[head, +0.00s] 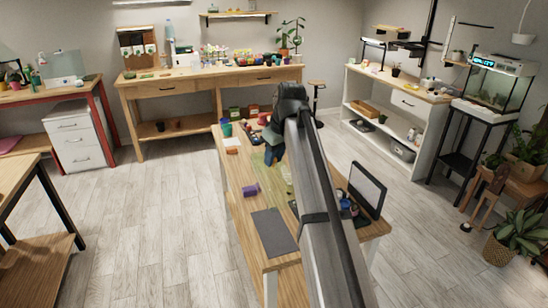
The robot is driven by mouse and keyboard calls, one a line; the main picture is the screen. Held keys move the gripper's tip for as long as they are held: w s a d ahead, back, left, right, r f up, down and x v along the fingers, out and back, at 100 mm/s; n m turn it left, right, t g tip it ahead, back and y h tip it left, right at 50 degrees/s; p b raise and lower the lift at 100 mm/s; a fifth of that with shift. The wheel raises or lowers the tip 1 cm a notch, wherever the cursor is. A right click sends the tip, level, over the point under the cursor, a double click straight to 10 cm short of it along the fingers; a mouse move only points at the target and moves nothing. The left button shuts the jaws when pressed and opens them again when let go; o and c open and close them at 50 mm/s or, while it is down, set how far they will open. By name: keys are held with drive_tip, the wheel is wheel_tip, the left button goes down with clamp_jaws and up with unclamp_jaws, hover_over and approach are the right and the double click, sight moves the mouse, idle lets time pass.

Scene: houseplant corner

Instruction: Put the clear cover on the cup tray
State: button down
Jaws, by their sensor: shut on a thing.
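My gripper (271,158) is over the middle of the wooden table, at the end of my arm. It is small and dark here, and the fingertips are hard to make out. A see-through, yellow-green tinted sheet-like shape (276,178) shows just below and around it; it looks like the clear cover, held in the shut gripper. Whether it touches the tabletop I cannot tell. I cannot make out the cup tray; my arm and the tinted shape hide part of the table.
On the table (236,170) are a purple block (250,190), a dark grey mat (274,232), a teal pot (226,128) and an orange-and-white item (232,147). A dark-framed upright panel (367,188) and small jars stand at right. The front-left tabletop is mostly clear.

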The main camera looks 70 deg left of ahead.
drive_tip(key=w+f, duration=0.3)
drive_tip(key=w, duration=0.6)
drive_tip(key=w+f, duration=0.3)
drive_tip(key=w, duration=0.7)
drive_tip(key=w+a+f, duration=0.1)
drive_tip(key=w+f, duration=0.2)
drive_tip(key=w, duration=0.7)
drive_tip(key=shift+w, duration=0.25)
wheel_tip(320, 180, down, 8)
idle(0.4)
